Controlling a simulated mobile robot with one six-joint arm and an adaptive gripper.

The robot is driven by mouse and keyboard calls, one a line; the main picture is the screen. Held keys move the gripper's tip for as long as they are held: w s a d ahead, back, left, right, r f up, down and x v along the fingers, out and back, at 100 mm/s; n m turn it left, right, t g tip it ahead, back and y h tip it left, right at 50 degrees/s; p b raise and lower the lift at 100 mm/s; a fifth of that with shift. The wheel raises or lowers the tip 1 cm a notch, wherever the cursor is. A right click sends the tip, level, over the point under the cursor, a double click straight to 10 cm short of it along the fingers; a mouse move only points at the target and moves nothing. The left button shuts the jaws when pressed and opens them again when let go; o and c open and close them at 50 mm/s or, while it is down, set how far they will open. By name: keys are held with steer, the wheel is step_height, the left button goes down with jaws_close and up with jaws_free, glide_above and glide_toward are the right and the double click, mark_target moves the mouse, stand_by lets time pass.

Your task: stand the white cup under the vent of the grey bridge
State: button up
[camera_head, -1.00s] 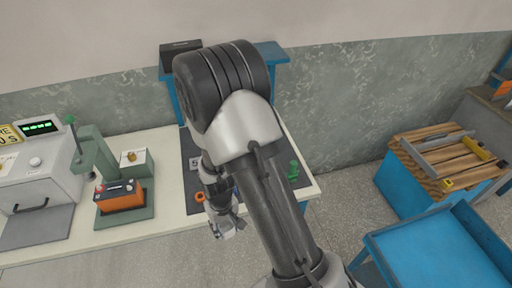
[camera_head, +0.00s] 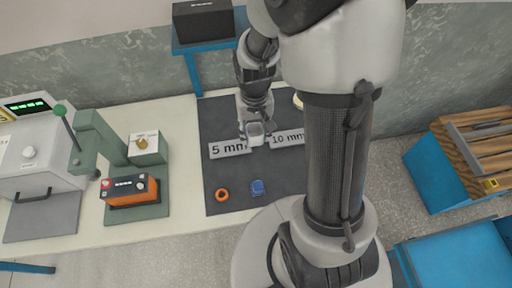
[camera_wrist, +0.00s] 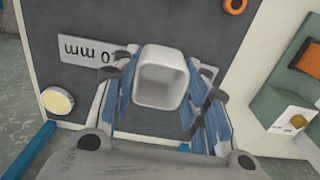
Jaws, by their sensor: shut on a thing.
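The white cup (camera_head: 255,128) is a square-sided, hollow cup. It is between the fingers of my gripper (camera_head: 254,136), which is shut on it above the dark mat. In the wrist view my gripper (camera_wrist: 165,80) has one finger on each side of the cup (camera_wrist: 160,92), and its open mouth faces the camera. The cup hides part of a label plate behind it. I cannot make out a grey bridge or its vent in either view now; my arm covers the right part of the table.
The dark mat (camera_head: 235,175) bears a 5 mm plate (camera_head: 229,149), a 10 mm plate (camera_head: 286,139), an orange ring (camera_head: 222,194) and a blue piece (camera_head: 257,187). A green press (camera_head: 97,140) with an orange battery (camera_head: 130,190) stands left. A black box (camera_head: 203,20) is behind.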

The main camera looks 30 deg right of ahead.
step_height(320, 180, down, 16)
steer(key=b, duration=0.4)
steer(key=shift+b, duration=0.3)
steer(key=shift+f, duration=0.1)
steer(key=o, duration=0.9)
steer(key=shift+c, duration=0.2)
